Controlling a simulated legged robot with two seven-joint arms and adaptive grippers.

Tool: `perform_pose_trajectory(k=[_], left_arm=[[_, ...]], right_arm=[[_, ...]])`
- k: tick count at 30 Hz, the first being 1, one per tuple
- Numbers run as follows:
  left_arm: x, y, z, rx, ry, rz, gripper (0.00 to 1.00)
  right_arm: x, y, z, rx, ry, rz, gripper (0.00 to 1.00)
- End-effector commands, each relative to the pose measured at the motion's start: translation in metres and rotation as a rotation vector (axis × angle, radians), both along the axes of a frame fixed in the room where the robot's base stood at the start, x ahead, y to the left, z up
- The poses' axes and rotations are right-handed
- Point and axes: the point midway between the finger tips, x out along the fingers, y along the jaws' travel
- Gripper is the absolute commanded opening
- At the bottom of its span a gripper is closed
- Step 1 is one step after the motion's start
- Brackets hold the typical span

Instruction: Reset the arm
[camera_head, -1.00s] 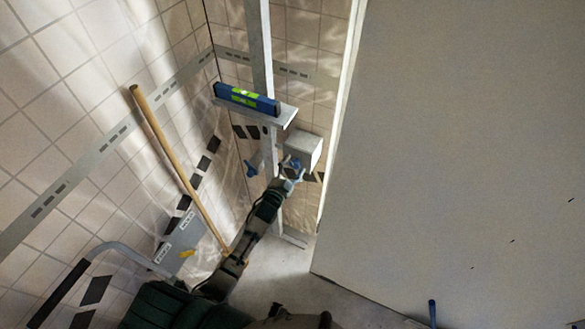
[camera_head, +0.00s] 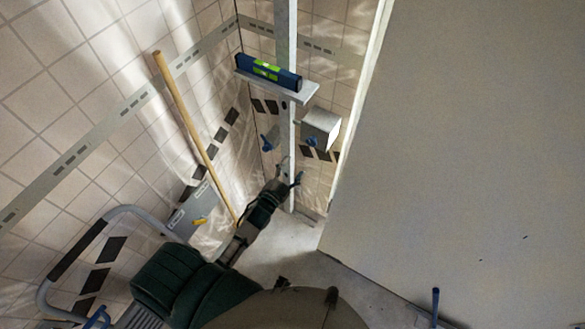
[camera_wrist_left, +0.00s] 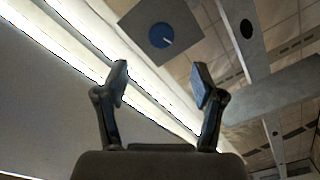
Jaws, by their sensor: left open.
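My left gripper (camera_head: 290,181) is open and empty in the head view, in front of the lower part of a grey metal post. It sits below a grey box (camera_head: 320,128) with a blue knob, apart from it. In the left wrist view the two fingers of the left gripper (camera_wrist_left: 160,85) are spread with nothing between them. Beyond them a grey square face with a blue round knob (camera_wrist_left: 162,36) shows above. My right gripper is not in view.
A blue level (camera_head: 268,72) lies on a shelf (camera_head: 303,93) on the post. A wooden pole (camera_head: 190,130) leans on the tiled wall at left. A large grey panel (camera_head: 460,150) fills the right. A cart handle (camera_head: 72,252) is at lower left.

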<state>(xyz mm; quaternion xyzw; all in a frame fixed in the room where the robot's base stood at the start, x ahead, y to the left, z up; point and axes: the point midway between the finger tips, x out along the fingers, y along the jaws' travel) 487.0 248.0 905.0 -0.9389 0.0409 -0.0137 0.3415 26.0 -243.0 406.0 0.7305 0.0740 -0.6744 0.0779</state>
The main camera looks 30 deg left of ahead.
Motion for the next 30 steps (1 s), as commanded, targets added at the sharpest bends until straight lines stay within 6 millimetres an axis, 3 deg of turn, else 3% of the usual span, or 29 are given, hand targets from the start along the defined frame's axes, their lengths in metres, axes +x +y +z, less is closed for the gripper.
perform_pose_trajectory(k=[10, 14, 17, 19, 23, 26, 30], left_arm=[[0.0, 0.0, -0.001, -0.001, 0.001, 0.0, 0.68], [-0.002, 0.0, -0.027, -0.018, 0.056, 0.005, 0.68], [-0.011, 0.001, -0.082, -0.055, 0.173, 0.019, 0.68], [-0.025, 0.001, -0.134, -0.092, 0.287, 0.035, 0.68], [-0.07, 0.0, -0.236, -0.162, 0.515, 0.077, 0.68], [-0.118, -0.002, -0.305, -0.211, 0.688, 0.117, 0.68], [-0.203, -0.005, -0.389, -0.266, 0.927, 0.188, 0.68]], right_arm=[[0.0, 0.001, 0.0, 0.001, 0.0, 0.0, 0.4], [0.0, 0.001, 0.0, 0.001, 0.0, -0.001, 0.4], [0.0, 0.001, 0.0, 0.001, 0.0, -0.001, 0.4], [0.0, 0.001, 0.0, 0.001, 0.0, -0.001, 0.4], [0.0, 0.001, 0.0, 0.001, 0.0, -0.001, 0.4], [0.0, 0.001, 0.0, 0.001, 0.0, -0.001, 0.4], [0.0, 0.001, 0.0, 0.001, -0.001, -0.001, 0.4]])
